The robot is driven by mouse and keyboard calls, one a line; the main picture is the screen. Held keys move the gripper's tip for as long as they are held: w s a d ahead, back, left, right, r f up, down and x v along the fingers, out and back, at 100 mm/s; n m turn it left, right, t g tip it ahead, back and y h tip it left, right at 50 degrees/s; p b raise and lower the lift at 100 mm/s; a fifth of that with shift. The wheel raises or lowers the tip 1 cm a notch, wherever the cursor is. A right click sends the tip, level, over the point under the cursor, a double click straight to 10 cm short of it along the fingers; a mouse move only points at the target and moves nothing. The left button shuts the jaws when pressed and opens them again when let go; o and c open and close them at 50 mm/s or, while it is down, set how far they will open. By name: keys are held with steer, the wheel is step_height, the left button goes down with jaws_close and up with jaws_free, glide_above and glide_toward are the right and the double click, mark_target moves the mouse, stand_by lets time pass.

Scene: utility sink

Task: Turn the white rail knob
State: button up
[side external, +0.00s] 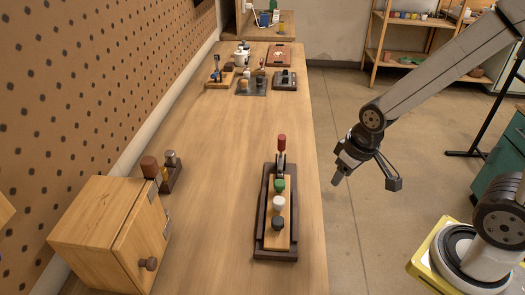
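The white rail knob (278,203) sits on a wooden rail board (286,238) with a dark base, near the right edge of the bench. It stands between a green knob (279,186) behind it and a dark knob (278,223) in front of it. My gripper (365,182) hangs to the right of the bench edge, over the floor side, apart from the board. Its fingers are spread wide with nothing between them.
A red-handled lever (282,145) stands upright at the rail board's far end. A wooden box (108,230) with a round knob is at the near left. Several small fixtures and a white mug (241,58) are farther back. The middle of the bench (225,150) is clear.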

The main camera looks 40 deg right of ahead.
steer(key=shift+o, duration=1.3)
steer(key=shift+w+a, duration=0.25)
steer(key=shift+w, duration=0.15)
steer(key=n+g, duration=0.3)
steer(key=n, duration=0.3)
glide_above(279, 200)
step_height(279, 200, down, 2)
steer(key=shift+f, duration=0.1)
steer(key=shift+f, duration=0.1)
steer(key=shift+f, duration=3.8)
jaws_close()
